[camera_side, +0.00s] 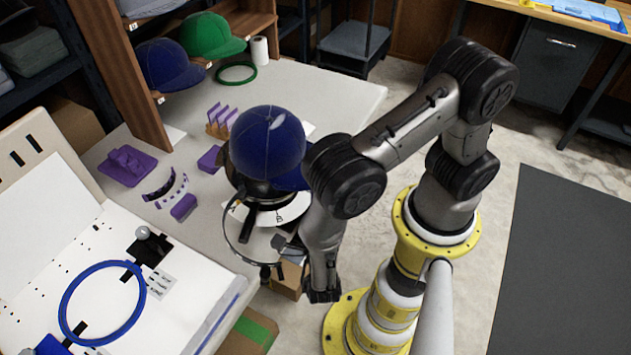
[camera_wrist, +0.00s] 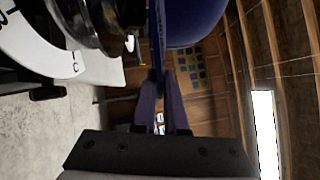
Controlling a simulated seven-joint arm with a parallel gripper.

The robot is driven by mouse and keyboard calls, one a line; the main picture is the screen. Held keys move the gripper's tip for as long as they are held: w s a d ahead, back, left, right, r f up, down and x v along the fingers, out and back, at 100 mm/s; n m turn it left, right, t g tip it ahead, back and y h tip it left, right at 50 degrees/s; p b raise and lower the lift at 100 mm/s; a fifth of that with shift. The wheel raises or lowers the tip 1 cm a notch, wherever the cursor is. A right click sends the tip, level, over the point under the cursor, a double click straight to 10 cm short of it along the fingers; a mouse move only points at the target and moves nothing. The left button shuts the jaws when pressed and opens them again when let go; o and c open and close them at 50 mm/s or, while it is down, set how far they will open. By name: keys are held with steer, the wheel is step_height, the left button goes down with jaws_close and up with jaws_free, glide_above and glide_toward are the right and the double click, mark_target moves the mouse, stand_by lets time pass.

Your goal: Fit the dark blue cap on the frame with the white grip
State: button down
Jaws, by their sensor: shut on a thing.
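A dark blue cap (camera_side: 268,143) is crown up over a round black frame (camera_side: 262,192) in the side view. Its brim points right, toward my arm. In the wrist view its crown (camera_wrist: 192,22) fills the top and the brim (camera_wrist: 158,40) shows edge-on between my fingertips. My gripper (camera_wrist: 160,75) is shut on the brim. In the side view my arm hides the fingers. The black rim of the frame (camera_wrist: 95,25) is left of the brim in the wrist view, with a small white piece (camera_wrist: 130,43), perhaps the grip. I cannot tell whether the cap is seated.
A white marked plate (camera_wrist: 45,52) curves under the frame. A green cap (camera_side: 208,36) and another dark blue cap (camera_side: 167,66) sit on the shelf at the back left. Purple parts (camera_side: 127,165) lie on the table. A blue hoop (camera_side: 64,308) lies on the white board.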

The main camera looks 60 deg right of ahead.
steer(key=shift+w+f, duration=0.2)
steer(key=shift+f, duration=0.9)
steer(key=shift+w+f, duration=0.15)
steer(key=shift+f, duration=0.9)
stand_by(0.9)
steer(key=c, duration=0.9)
jaws_free()
